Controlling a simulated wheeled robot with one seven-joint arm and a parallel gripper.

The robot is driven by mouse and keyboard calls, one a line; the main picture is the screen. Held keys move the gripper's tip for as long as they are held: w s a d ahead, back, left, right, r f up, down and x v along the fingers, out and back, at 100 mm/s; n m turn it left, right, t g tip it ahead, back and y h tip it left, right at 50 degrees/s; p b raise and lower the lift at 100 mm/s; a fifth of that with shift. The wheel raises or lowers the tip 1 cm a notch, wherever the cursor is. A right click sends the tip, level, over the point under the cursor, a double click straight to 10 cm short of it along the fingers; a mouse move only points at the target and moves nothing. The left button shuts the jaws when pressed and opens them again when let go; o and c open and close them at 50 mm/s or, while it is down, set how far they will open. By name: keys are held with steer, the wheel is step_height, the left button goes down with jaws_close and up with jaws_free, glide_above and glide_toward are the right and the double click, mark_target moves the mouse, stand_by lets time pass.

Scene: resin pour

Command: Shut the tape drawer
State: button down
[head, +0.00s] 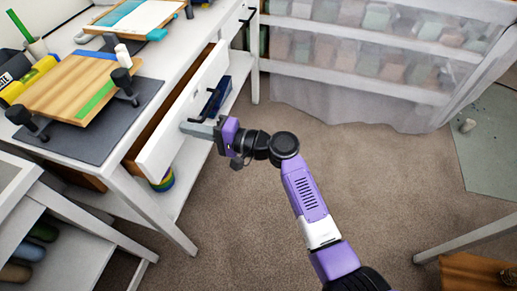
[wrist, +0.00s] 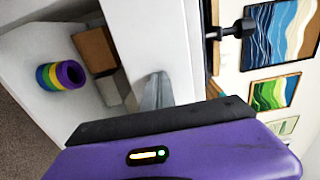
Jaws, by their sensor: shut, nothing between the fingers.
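The open drawer (head: 185,115) sticks out from under the white workbench, its white front facing my arm and its wooden inside showing behind. It has a black bar handle (head: 211,103). Nothing in view labels it as the tape drawer. My gripper (head: 188,128) is shut and empty, with its fingertips at the drawer front, just below and left of the handle. I cannot tell if they touch it. In the wrist view the grey fingers (wrist: 155,91) point at a white panel, and contact is unclear there too.
A striped roll (head: 163,180) stands on the shelf below the drawer. Another black-handled drawer front (head: 246,14) sits farther along the bench. A wooden board (head: 80,88) with clamps lies on top. A covered white rack (head: 360,60) stands behind. The carpet (head: 240,220) is clear.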

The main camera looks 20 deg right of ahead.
steer(key=b+x, duration=0.1)
steer(key=x, duration=0.4)
steer(key=shift+f+b, duration=0.1)
steer(key=shift+b, duration=0.3)
steer(key=shift+w+a+r, duration=0.25)
steer(key=shift+a, duration=0.1)
steer(key=shift+a, duration=0.1)
steer(key=shift+s, duration=0.1)
